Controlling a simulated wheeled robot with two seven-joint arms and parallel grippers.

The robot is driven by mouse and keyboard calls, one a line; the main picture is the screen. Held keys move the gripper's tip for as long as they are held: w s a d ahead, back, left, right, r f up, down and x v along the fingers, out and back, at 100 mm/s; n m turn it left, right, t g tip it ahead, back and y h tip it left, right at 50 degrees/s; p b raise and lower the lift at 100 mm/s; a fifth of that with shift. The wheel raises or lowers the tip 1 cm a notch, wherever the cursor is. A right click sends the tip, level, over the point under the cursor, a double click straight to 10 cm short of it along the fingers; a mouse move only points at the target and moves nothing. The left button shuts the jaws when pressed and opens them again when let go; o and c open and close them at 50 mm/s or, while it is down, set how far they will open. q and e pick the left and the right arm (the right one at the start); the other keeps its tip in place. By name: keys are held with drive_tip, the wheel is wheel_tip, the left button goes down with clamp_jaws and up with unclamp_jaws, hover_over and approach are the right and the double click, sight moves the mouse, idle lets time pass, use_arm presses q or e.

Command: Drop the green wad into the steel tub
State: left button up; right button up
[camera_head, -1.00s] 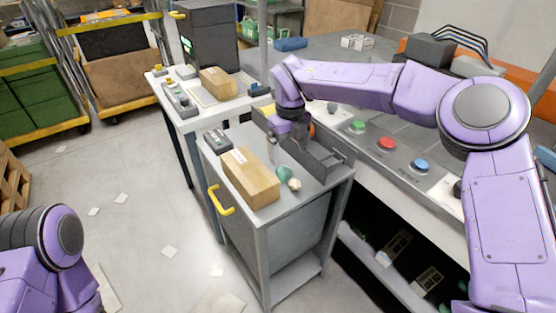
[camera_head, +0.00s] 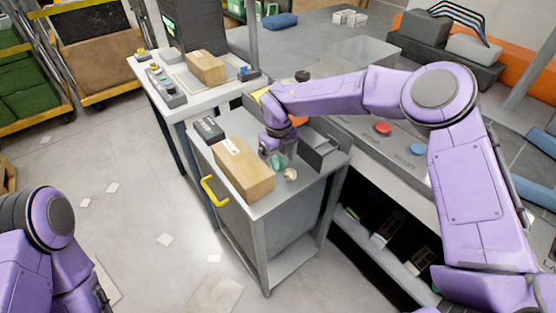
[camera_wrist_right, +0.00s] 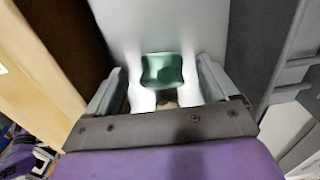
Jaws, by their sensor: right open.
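The green wad (camera_head: 278,161) lies on the grey cart top beside a cardboard box. In the right wrist view the wad (camera_wrist_right: 163,70) shows between and just beyond the two spread fingers. My right gripper (camera_head: 272,150) is open and low over the wad, with nothing held. Whether a finger touches the wad I cannot tell. A pale grey box-like shape (camera_head: 362,50) on the bench behind my right arm may be the steel tub; its inside is unclear. My left arm shows at the lower left, its gripper out of view.
The cardboard box (camera_head: 243,168) stands left of the wad. A dark grey holder (camera_head: 322,152) stands close on its right. A small pale lump (camera_head: 290,174) lies beside the wad. A bench with a red button (camera_head: 382,129) and a blue button (camera_head: 418,149) runs right.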

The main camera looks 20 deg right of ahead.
clamp_jaws()
idle(0.5)
